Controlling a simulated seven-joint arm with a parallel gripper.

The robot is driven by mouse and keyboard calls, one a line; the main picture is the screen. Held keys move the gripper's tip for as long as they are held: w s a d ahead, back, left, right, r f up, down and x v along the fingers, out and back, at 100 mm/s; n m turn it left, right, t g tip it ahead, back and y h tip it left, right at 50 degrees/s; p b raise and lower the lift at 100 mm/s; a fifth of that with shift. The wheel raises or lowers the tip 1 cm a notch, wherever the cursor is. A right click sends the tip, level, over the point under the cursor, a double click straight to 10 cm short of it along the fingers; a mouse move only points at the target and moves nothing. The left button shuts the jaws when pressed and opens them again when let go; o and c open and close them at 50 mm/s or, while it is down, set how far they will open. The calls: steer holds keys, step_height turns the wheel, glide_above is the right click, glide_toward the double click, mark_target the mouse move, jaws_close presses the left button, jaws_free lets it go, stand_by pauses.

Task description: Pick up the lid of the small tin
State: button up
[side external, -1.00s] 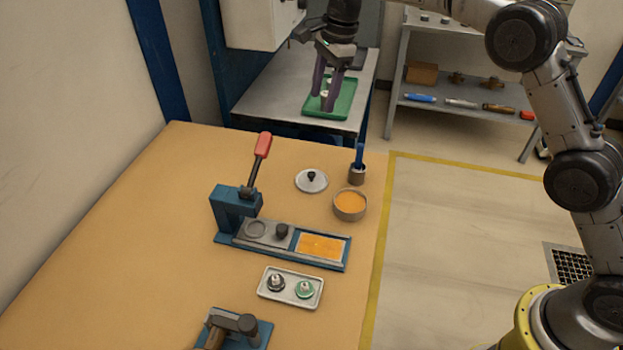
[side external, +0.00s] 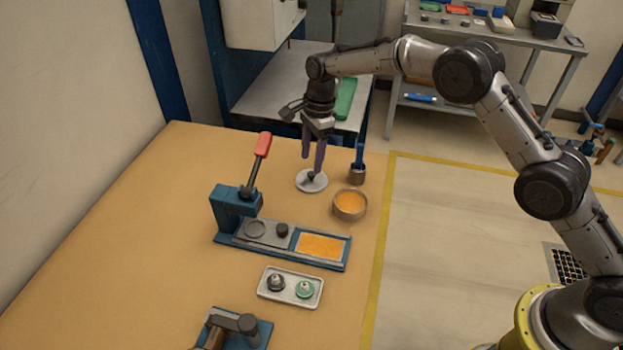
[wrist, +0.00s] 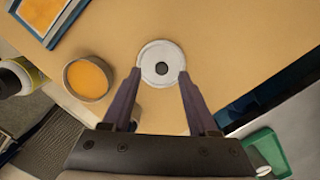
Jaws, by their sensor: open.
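The lid (side external: 311,182) is a round, pale grey disc with a dark knob in its middle. It lies flat on the tan bench top, and it also shows in the wrist view (wrist: 161,66) beyond my fingertips. The small tin (side external: 349,205) is a round metal cup with orange contents, to the right of the lid and nearer the camera; in the wrist view the tin (wrist: 88,78) is to the left of the lid. My gripper (side external: 312,168) points down just above the lid, its two purple fingers apart with nothing between them. Whether a fingertip touches the lid cannot be told.
A metal cup with a blue-handled tool (side external: 358,165) stands close to the right of the lid. A lever press (side external: 237,210) with a red handle and a long base is nearer the camera. A small tray (side external: 290,287) holds two knobbed parts. The bench's left side is clear.

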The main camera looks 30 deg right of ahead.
mark_target(312, 173)
step_height(312, 173, down, 5)
steer(key=shift+w+d+r, duration=0.1)
steer(key=shift+w+d, duration=0.05)
jaws_close()
stand_by(0.4)
